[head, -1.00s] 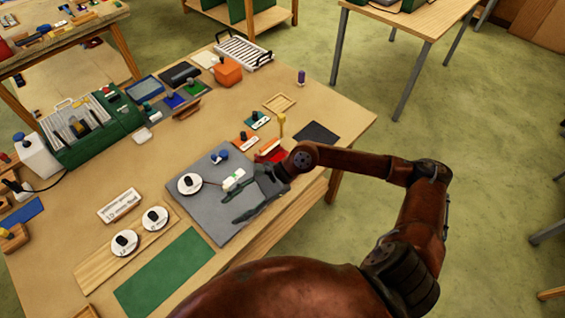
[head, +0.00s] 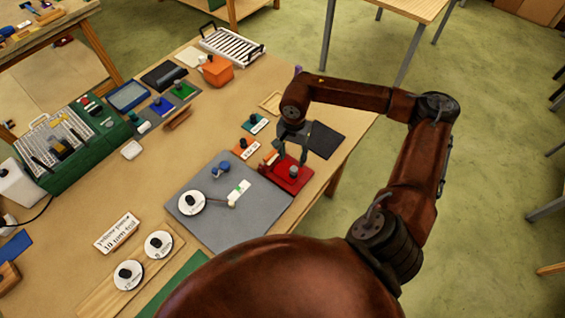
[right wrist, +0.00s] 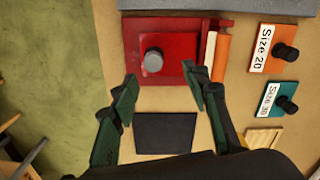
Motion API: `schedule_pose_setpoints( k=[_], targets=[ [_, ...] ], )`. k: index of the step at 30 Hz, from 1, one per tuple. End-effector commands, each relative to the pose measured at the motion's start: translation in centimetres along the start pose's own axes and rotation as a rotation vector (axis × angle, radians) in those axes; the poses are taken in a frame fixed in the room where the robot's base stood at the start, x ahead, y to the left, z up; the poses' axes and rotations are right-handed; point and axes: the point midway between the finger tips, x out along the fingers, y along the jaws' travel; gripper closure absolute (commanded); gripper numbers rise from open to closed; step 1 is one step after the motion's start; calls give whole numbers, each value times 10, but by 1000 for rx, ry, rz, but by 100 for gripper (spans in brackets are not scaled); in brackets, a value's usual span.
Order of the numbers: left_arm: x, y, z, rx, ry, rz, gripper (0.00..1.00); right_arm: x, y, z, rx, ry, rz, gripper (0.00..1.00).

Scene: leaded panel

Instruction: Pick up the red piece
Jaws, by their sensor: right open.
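The red piece (head: 288,181) is a flat red plate with a grey knob, lying beside the right corner of the grey board (head: 215,228). In the right wrist view the red piece (right wrist: 176,42) is in the upper middle, its grey knob standing left of the plate's centre. My right gripper (head: 292,152) hangs just behind and above the red piece. In the right wrist view the open green fingers (right wrist: 160,78) are spread at the plate's near edge, with the knob ahead of them and nothing between them. My left gripper is out of view.
White and orange strips (right wrist: 218,58) lie close along the red piece's right side. Orange (right wrist: 275,48) and teal (right wrist: 276,98) knobbed pieces with size labels lie further right. A dark rectangle (right wrist: 165,132) lies beneath the gripper. The table's edge is close on the left there.

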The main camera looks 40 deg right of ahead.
Motion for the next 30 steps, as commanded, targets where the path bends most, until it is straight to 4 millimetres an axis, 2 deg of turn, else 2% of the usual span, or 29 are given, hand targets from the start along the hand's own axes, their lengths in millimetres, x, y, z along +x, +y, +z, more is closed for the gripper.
schedule_pose_setpoints(
  k=[4,9,12,16,20,24,27,30],
  targets=[
    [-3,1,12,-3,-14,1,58,15,3,0,3,-2,5,57],
    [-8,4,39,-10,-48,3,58,28,6,-1,6,-2,4,57],
    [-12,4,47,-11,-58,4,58,37,8,0,5,-2,5,57],
    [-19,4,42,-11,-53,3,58,56,12,0,3,-3,4,57],
    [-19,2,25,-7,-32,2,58,73,10,0,2,-3,3,57],
    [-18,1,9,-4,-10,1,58,76,9,0,0,-1,1,57],
    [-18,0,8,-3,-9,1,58,76,9,0,0,-1,1,57],
    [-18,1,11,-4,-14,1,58,76,9,0,0,-1,1,64]
  ],
)
